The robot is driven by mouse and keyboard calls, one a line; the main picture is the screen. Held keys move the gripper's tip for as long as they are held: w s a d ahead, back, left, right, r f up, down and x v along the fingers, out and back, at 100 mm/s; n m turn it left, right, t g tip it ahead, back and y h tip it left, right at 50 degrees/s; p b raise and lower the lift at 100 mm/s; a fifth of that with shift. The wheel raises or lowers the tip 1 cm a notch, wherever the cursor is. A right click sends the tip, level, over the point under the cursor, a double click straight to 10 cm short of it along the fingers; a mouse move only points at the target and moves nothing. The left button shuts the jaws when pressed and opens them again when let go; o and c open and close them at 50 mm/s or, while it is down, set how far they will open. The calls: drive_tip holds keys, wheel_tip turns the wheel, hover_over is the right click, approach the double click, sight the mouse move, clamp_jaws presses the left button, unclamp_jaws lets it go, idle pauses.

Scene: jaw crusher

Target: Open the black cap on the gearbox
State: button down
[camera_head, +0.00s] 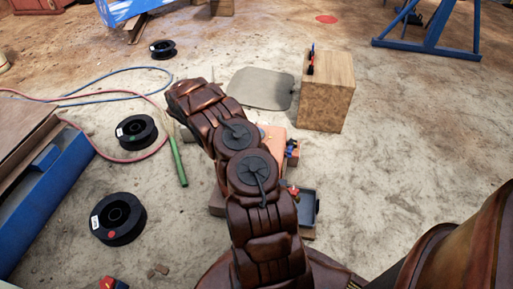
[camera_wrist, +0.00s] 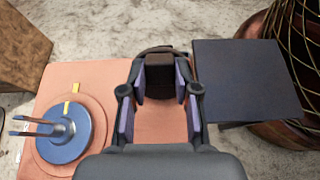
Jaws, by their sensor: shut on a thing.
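The gearbox (camera_wrist: 88,82) is a salmon-pink housing below my gripper in the wrist view. A blue round flange (camera_wrist: 66,138) with a yellow key sits on its left part. My gripper (camera_wrist: 160,82) is over the housing, its two purple-padded fingers closed on a small dark block (camera_wrist: 160,68), which appears to be the black cap. The fingers hide its sides, and I cannot tell whether it is seated or lifted. In the head view, my arm covers most of the gearbox; a salmon part (camera_head: 274,136) shows beside it. The gripper is hidden there.
A dark square plate or tray (camera_wrist: 246,78) lies right of the gearbox. A wooden block (camera_head: 327,92) stands behind, beside a grey mat (camera_head: 260,88). Black spools (camera_head: 118,218), a green rod (camera_head: 178,162) and hoses lie left. Open floor lies to the right.

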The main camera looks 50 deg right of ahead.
drive_tip(key=shift+r, duration=0.1)
drive_tip(key=c, duration=0.8)
unclamp_jaws()
drive_tip(key=shift+c, duration=0.2)
drive_tip(key=shift+w+a, duration=0.1)
drive_tip(key=v, duration=1.1)
drive_tip(key=shift+w+a, duration=0.15)
drive_tip(key=shift+w, duration=0.15)
drive_tip(key=shift+r, duration=0.15)
